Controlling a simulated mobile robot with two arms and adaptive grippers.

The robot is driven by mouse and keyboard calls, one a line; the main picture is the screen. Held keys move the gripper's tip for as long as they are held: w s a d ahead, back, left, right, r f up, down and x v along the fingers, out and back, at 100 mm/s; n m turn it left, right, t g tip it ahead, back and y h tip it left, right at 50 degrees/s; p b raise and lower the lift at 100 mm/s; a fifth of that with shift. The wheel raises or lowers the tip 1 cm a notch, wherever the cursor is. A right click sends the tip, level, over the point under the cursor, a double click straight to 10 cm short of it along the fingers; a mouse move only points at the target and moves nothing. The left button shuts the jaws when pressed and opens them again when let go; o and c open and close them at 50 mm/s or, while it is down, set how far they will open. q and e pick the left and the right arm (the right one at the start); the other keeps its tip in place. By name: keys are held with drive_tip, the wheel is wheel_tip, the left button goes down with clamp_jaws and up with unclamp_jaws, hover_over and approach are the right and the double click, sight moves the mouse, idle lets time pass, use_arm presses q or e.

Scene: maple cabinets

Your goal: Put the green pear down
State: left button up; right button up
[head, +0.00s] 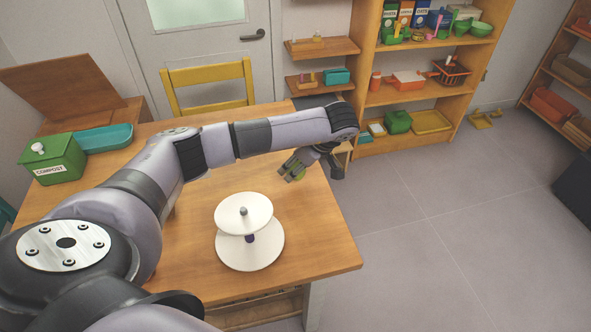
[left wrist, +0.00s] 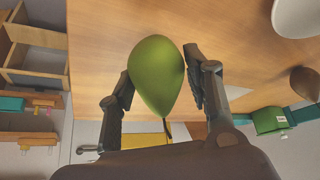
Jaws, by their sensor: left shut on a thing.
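The green pear (left wrist: 157,75) is between the two fingers of my left gripper (left wrist: 158,63) in the left wrist view, and the gripper is shut on it. I cannot tell whether the pear touches the tabletop. My right gripper is not in view.
A white two-tier stand (head: 262,251) stands on the table, nearer than the pear. A green compost bin (head: 52,160) and a teal tray (head: 103,138) are at the far left. A yellow chair (head: 208,77) is behind the table. The tabletop right of the stand is clear.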

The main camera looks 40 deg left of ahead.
use_arm(q)
drive_tip(key=shift+f, duration=1.1)
drive_tip(key=o, duration=1.2)
drive_tip(key=shift+r, duration=0.1)
drive_tip(key=p+v, duration=0.1)
drive_tip(key=v, duration=1.1)
